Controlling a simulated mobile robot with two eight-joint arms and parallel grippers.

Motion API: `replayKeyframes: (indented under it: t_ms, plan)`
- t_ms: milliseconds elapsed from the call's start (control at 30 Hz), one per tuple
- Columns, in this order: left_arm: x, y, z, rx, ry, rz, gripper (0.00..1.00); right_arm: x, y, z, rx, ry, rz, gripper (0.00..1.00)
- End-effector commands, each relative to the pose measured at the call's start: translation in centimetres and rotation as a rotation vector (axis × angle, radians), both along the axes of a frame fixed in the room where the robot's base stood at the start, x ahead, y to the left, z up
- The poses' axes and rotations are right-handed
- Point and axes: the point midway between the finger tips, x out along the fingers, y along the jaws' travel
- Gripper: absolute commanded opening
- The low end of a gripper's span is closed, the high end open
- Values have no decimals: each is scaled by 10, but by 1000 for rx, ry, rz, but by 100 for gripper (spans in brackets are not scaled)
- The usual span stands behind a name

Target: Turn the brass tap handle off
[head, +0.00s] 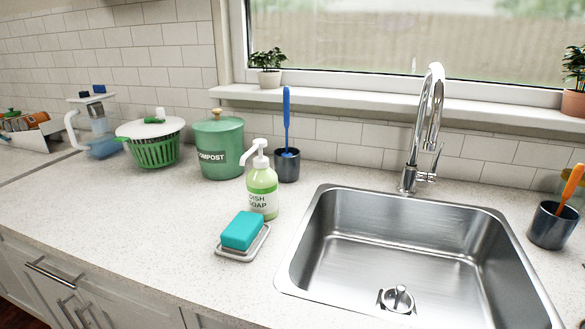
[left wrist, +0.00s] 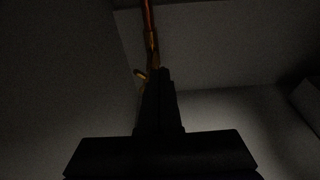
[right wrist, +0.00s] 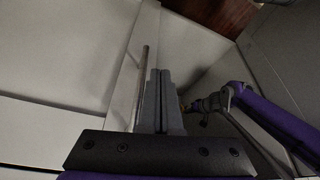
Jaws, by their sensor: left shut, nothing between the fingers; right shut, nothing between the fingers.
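In the left wrist view a reddish copper pipe (left wrist: 148,14) comes down from the top edge to a brass tap (left wrist: 152,45). A small brass handle (left wrist: 140,74) sticks out to the left at its lower end. My left gripper (left wrist: 162,71) is shut and empty, its tips just right of the handle in the picture. The fingers hide part of the fitting; I cannot tell whether they touch it. My right gripper (right wrist: 160,73) is shut and empty in the right wrist view. Neither gripper nor the brass tap shows in the head view.
Around the brass tap are dark, pale panels, dimly lit. A bar handle (right wrist: 141,85) on a pale front lies just left of my right gripper. Above, the counter (head: 150,225) holds a steel sink (head: 320,225), chrome faucet (head: 428,120), dish soap (head: 262,190) and sponge (head: 242,230).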

Motion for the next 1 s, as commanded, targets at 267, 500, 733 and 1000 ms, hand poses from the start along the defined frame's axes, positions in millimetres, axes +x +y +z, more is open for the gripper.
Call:
replayKeyframes:
  t_ms: [267,500,733,1000]
  plan:
    - [-24,8,0,0,0,0,0,-1,0,4,0,0,0,0]
    - [-24,8,0,0,0,-1,0,-1,0,3,0,0,0,0]
    - [-27,5,-8,186,-49,-5,0,-1,0,4,0,0,0,0]
    - [-35,-1,-11,776,-239,-6,0,-1,0,6,0,0,0,0]
